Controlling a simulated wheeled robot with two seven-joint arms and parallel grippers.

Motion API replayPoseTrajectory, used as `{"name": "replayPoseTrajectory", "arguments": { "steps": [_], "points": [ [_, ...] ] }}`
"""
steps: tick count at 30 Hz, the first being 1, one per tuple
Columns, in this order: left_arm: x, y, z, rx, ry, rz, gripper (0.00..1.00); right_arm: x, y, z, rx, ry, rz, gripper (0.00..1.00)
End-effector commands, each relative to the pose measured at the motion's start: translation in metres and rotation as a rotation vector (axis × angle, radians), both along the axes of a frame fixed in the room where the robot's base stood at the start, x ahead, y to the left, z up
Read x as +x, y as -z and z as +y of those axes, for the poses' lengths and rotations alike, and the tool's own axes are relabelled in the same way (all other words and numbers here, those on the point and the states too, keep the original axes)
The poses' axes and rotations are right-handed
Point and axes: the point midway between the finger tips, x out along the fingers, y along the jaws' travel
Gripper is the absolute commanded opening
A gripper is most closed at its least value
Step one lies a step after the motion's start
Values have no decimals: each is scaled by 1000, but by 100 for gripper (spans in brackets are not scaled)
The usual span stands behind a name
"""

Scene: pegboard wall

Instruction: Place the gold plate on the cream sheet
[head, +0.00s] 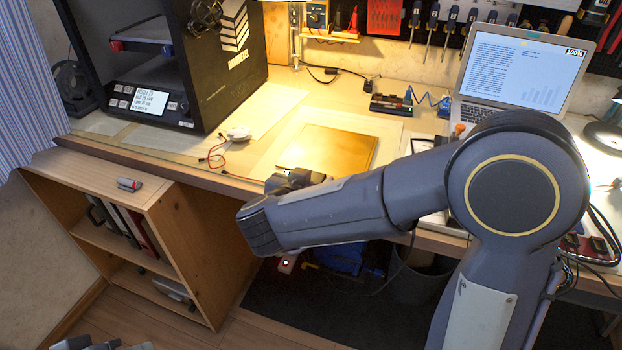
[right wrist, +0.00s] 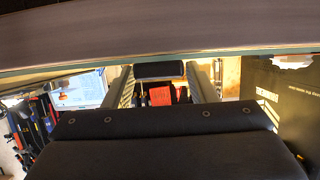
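The gold plate (head: 328,151) lies flat on the desk in the head view, with pale sheet showing around it. This cream sheet (head: 391,132) shows mostly along its back and right sides; my right arm covers part of its front. My right gripper (head: 292,180) is at the desk's front edge, just in front of the plate, its fingertips partly hidden. In the right wrist view the two fingers of the right gripper (right wrist: 163,85) stand apart, with no plate visible between them. Only a bit of my left gripper (head: 103,344) shows at the bottom left edge.
A black 3D printer (head: 205,60) stands at the left, with a red cable (head: 215,155) and a white puck (head: 239,133) beside the sheet. A laptop (head: 520,75) and a small tool case (head: 391,104) are at the right. A wooden shelf (head: 110,170) stands below.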

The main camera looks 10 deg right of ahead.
Motion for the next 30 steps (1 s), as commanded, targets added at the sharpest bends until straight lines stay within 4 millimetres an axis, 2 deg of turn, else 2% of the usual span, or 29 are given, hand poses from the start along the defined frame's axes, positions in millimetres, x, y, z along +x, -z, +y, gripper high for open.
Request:
{"name": "replayPoseTrajectory", "arguments": {
  "steps": [2, 10, 14, 24, 30],
  "points": [
    [0, 0, 0, 0, 0, 0, 36, 0, 0, 0, 0, 0, 0, 62],
    [0, 0, 0, 0, 0, 0, 36, 0, -1, 0, 0, 0, 0, 62],
    [0, -3, 0, 0, 0, 0, 36, -4, -7, 4, 0, -3, 0, 62],
    [0, -25, 0, 0, 0, 0, 36, -57, -35, 40, 0, -6, 0, 62],
    [0, -33, 0, 0, 0, 0, 36, -82, -46, 56, 0, -3, -1, 62]
  ]
}}
